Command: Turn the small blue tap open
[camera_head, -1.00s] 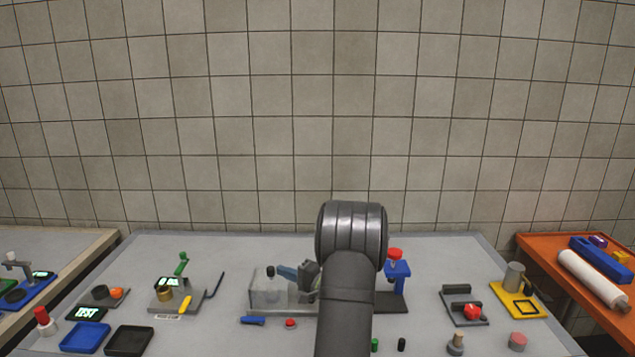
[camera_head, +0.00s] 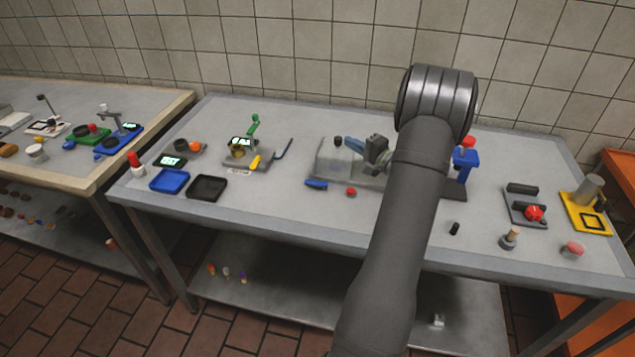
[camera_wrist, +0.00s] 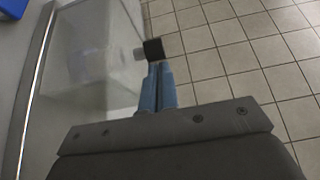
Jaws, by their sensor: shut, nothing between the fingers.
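A small blue handle (camera_head: 316,184) lies low at the front left corner of a clear tank (camera_head: 328,160); it looks like the tap, but is too small to tell its turn. My gripper (camera_head: 349,141) is above the tank, behind and to the right of that handle and apart from it. In the wrist view its blue fingers (camera_wrist: 155,72) are together and empty. Their tips are close to a black knob (camera_wrist: 153,49) at the tank's edge; I cannot tell if they touch. The knob also shows in the head view (camera_head: 337,141).
A red button (camera_head: 351,192) sits in front of the tank. A blue stand (camera_head: 466,164) with a red top is right of my arm. A stand with a green handle (camera_head: 253,125) is to the left, with blue (camera_head: 170,181) and black (camera_head: 207,187) trays before it.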

